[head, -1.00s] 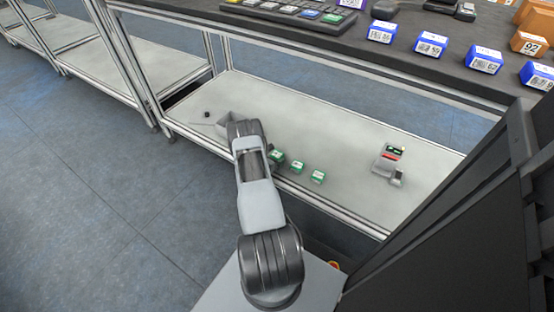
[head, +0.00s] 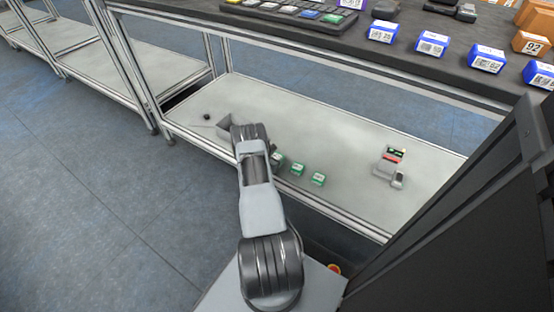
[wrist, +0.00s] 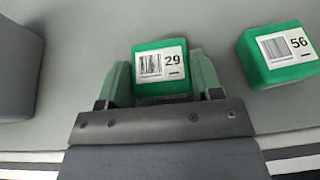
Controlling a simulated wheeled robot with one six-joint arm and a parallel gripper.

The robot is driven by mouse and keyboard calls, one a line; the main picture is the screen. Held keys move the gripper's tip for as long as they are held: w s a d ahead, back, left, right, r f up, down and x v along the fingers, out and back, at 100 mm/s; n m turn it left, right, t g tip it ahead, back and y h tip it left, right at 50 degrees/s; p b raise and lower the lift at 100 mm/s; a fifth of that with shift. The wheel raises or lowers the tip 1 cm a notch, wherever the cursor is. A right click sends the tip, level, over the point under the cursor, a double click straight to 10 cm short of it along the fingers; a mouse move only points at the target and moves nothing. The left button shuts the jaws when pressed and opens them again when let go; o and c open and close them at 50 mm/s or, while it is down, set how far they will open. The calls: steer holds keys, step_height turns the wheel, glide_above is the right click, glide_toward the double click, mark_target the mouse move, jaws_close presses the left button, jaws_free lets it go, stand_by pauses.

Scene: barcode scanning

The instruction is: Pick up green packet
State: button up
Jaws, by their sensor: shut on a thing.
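In the wrist view a green packet (wrist: 160,88) with a white label reading 29 sits between the two fingers of my gripper (wrist: 163,80), which is shut on it. Another green packet (wrist: 278,58), labelled 56, lies to the right, apart from the gripper. In the head view my arm reaches over the lower shelf and hides the gripper. Part of a green packet (head: 278,158) shows just right of the arm, with two more green packets (head: 298,168) (head: 318,179) in a row to its right.
A grey device (head: 388,165) stands on the right. Blue packets (head: 431,44) are on the upper table.

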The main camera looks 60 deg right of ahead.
steer(key=shift+c, duration=0.7)
